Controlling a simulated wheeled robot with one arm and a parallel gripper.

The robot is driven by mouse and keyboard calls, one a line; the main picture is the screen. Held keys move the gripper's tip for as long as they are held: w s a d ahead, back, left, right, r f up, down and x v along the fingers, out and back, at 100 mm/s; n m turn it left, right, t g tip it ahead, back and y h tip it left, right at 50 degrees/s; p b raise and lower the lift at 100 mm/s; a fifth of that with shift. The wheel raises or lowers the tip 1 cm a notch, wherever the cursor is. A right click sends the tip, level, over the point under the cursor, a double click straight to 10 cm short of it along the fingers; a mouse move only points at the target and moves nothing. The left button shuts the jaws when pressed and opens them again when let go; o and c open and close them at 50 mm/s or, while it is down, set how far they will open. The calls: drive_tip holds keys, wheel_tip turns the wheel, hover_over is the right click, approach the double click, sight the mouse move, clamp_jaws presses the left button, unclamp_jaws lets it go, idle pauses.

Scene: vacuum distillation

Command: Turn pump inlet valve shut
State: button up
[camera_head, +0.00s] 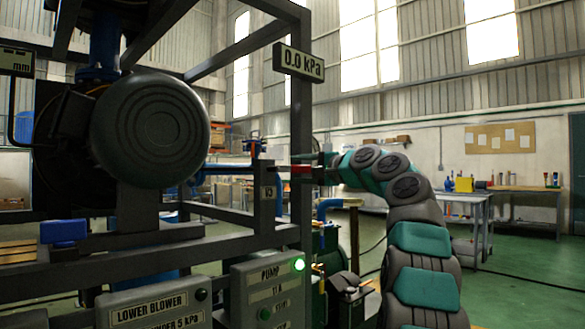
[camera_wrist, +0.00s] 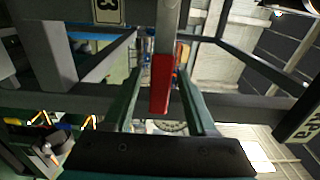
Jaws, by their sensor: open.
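The valve handle shows as a red grip (camera_wrist: 161,84) on a flat grey metal lever (camera_wrist: 168,30) in the wrist view. In the head view its red part (camera_head: 300,169) shows beside the dark frame post. My gripper (camera_wrist: 160,74) is open, with one finger on each side of the red grip and a visible gap on both sides. In the head view my gripper (camera_head: 308,168) reaches left to the handle, at the end of my teal and grey arm. The valve body is hidden or too dark to tell.
Dark frame bars (camera_head: 301,120) stand close around my gripper. A large round motor (camera_head: 150,130) is at left. The pump panel (camera_head: 270,292) with a lit green lamp is below, and a 0.0 kPa display (camera_head: 298,62) above. Open floor lies at right.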

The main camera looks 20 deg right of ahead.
drive_tip(key=shift+p+x, duration=0.3)
drive_tip(key=shift+x, duration=0.9)
drive_tip(key=shift+c, duration=0.4)
clamp_jaws()
